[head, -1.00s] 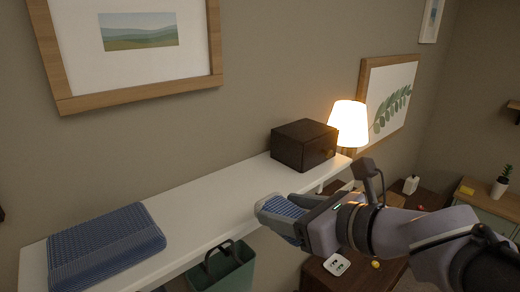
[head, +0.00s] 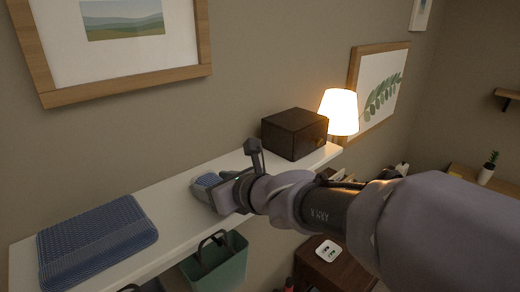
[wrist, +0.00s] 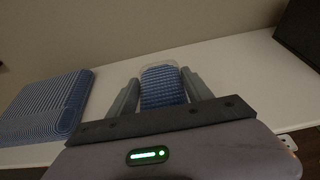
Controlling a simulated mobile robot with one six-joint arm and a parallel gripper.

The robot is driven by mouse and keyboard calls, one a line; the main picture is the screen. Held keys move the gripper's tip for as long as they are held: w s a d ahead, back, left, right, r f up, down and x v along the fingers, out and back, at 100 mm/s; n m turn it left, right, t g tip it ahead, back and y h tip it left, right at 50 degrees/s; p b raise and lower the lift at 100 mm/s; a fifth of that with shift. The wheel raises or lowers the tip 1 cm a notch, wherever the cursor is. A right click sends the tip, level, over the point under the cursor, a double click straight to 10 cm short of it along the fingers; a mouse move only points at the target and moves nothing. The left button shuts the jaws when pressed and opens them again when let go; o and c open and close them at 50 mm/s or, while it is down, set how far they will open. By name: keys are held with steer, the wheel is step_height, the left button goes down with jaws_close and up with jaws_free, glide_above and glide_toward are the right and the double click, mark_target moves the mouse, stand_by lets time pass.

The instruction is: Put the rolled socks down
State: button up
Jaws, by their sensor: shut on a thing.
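The rolled socks (wrist: 162,88), a blue ribbed bundle with a pale far end, sit between the fingers of my gripper (wrist: 163,95) in the wrist view. My gripper (head: 208,186) is shut on them. In the head view the socks (head: 206,180) show only partly, over the middle of the white shelf (head: 172,210). The gripper and wrist hide the rest. I cannot tell whether the socks touch the shelf top.
A folded blue ribbed cloth (head: 97,240) lies at the shelf's left end. A dark box (head: 295,133) stands at its right end, near a lit lamp (head: 339,110). A green bin (head: 217,262) is below the front edge. Shelf space around the socks is clear.

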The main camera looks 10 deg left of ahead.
steer(key=shift+s+r, duration=0.1)
steer(key=o, duration=1.5)
